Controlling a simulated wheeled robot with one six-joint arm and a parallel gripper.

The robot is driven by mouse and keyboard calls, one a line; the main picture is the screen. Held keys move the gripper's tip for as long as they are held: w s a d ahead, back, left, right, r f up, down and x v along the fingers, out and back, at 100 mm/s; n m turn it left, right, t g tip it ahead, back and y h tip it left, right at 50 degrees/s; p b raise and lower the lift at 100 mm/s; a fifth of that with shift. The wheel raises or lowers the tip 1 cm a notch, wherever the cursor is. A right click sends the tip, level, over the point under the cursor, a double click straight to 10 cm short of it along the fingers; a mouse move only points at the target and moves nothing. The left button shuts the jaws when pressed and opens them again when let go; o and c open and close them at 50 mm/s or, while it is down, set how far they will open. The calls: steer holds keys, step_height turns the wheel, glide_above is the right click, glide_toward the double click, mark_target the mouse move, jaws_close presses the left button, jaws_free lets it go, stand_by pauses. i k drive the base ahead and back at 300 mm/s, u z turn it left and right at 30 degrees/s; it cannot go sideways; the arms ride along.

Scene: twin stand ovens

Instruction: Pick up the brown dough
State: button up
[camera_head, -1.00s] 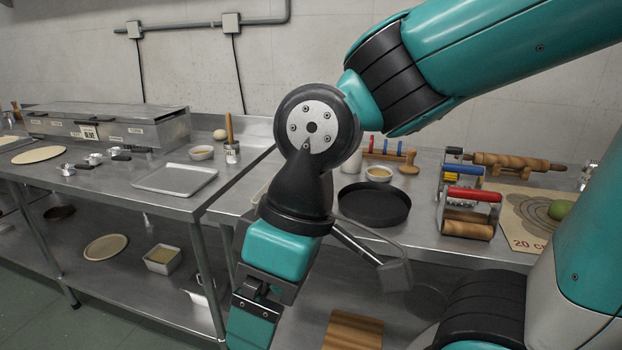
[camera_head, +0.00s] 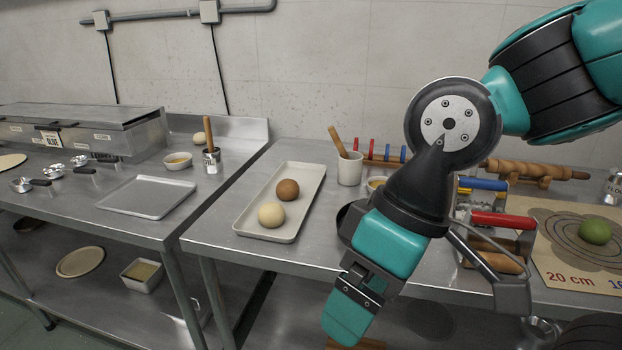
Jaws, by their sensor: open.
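The brown dough (camera_head: 288,190) is a round ball lying on a pale rectangular tray (camera_head: 249,223) on the right-hand steel table. A cream dough ball (camera_head: 271,215) lies on the same tray, nearer the front. My gripper (camera_head: 347,318) hangs to the right of the tray at the table's front edge, pointing down. It is apart from both dough balls and holds nothing that I can see. The gap between its fingers is hard to see from this side.
A green dough ball (camera_head: 596,231) sits on a marked board (camera_head: 570,278) at the right. A red-handled roller tool (camera_head: 503,220) stands beside my arm. An empty metal tray (camera_head: 148,196) lies on the left table.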

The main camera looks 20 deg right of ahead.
mark_target(286, 189)
steer(key=z, duration=0.05)
steer(key=i, duration=0.8)
steer(key=u, duration=0.05)
steer(key=k, duration=1)
steer(key=z, duration=0.95)
steer(key=i, duration=0.7)
steer(key=u, duration=2.1)
steer(key=i, duration=0.5)
steer(key=z, duration=0.05)
